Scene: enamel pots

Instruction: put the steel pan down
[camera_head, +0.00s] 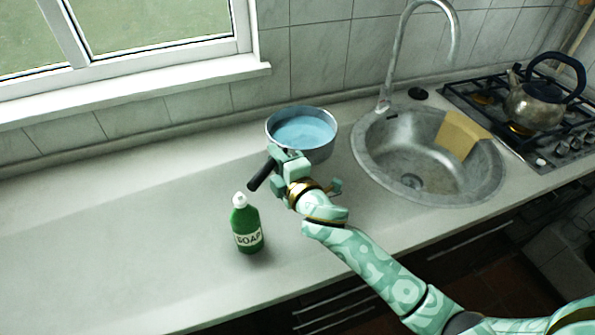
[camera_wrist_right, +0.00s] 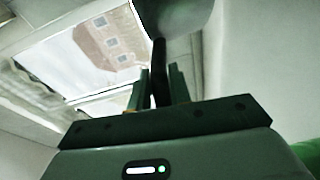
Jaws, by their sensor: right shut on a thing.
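The steel pan (camera_head: 322,153) is round with a blue inside, and shows over the counter left of the sink. Its black handle (camera_head: 262,175) points toward the lower left. My right gripper (camera_head: 285,163) is shut on the handle and hides part of it. In the right wrist view, the handle runs up between the fingers (camera_wrist_right: 159,90) to the grey pan (camera_wrist_right: 175,18), which is cut off by the top edge. I cannot tell if the pan touches the counter. My left gripper is not in view.
A green soap bottle (camera_head: 246,226) stands upright on the counter in front of the gripper. The sink (camera_head: 377,169) with a yellow cloth or sponge (camera_head: 461,136) lies to the right. A kettle (camera_head: 535,103) stands on the gas hob (camera_head: 480,98). The left counter (camera_head: 110,235) is clear.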

